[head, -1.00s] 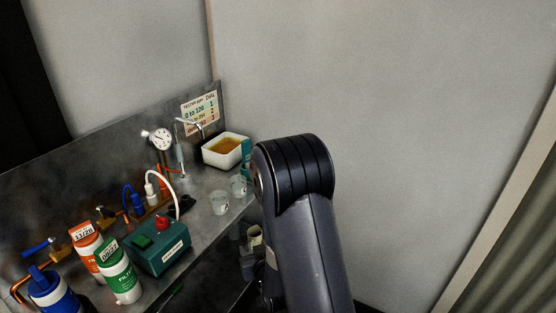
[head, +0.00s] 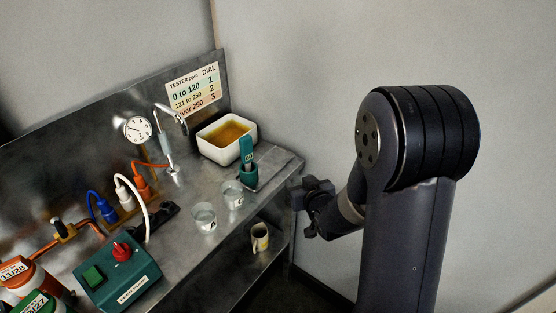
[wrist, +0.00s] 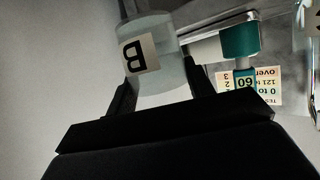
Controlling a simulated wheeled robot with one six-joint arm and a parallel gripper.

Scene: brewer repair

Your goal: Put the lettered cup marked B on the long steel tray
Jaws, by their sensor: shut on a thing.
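The lettered cup B (wrist: 175,75) is a clear, pale cup with a white label that reads B upside down in the wrist view. My gripper (wrist: 158,48) is shut on it, one dark finger on each side. In the head view my gripper (head: 312,193) is off the right end of the steel bench, and cup B cannot be made out there. Two similar cups stand on the bench, one marked A (head: 204,218) and another cup (head: 232,194) with an unclear letter.
A teal meter (head: 248,165) stands near the bench's right end, in front of a white tub (head: 203,147) of amber liquid. A green box (head: 118,282) with a red knob is at front left. A yellowish mug (head: 260,237) is on the lower shelf.

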